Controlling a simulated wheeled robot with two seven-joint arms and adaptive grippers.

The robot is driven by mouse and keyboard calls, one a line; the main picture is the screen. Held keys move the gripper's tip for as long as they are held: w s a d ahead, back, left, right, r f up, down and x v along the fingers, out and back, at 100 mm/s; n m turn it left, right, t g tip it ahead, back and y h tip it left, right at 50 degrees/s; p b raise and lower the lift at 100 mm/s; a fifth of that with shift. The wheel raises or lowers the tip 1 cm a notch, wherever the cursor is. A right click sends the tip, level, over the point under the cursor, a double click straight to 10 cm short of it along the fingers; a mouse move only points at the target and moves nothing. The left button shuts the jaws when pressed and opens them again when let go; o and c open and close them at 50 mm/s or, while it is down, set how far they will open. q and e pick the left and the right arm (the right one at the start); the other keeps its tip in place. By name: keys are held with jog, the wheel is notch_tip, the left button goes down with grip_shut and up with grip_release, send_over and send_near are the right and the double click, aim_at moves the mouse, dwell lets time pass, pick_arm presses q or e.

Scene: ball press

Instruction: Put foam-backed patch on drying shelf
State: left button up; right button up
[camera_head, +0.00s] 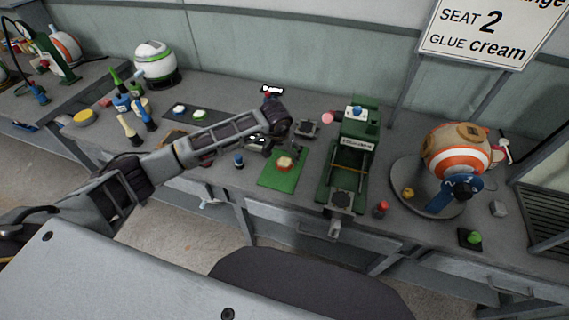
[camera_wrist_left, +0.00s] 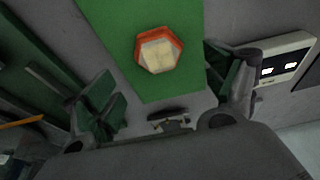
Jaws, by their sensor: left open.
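An orange hexagonal patch with a pale cream top (camera_head: 285,164) lies on a green mat (camera_head: 276,182) at the middle of the bench. In the left wrist view the patch (camera_wrist_left: 159,50) lies flat on the mat (camera_wrist_left: 112,22). My left gripper (camera_head: 292,146) is over the mat's far side. In its wrist view the two green-padded fingers (camera_wrist_left: 164,90) are spread wide and empty, with the patch ahead between them. A dark slatted rack (camera_head: 548,212) stands at the far right; I cannot tell if it is the drying shelf. My right gripper is not in view.
A green press (camera_head: 350,160) stands right of the mat. A small blue-topped bottle (camera_head: 239,161) is left of it. Further right, an orange-and-white ball (camera_head: 457,150) sits on a round stand. Bottles and brushes (camera_head: 127,105) stand at left.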

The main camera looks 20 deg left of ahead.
aim_at(284, 162)
pick_arm(q)
jog(key=shift+f, duration=0.4)
jog(key=shift+p+x, duration=0.55)
jog(key=shift+x, duration=1.55)
jog(key=shift+s+f, duration=0.15)
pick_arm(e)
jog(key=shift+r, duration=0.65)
pick_arm(q)
jog(key=shift+c, duration=0.4)
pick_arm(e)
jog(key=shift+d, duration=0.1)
pick_arm(q)
jog(key=c, duration=1)
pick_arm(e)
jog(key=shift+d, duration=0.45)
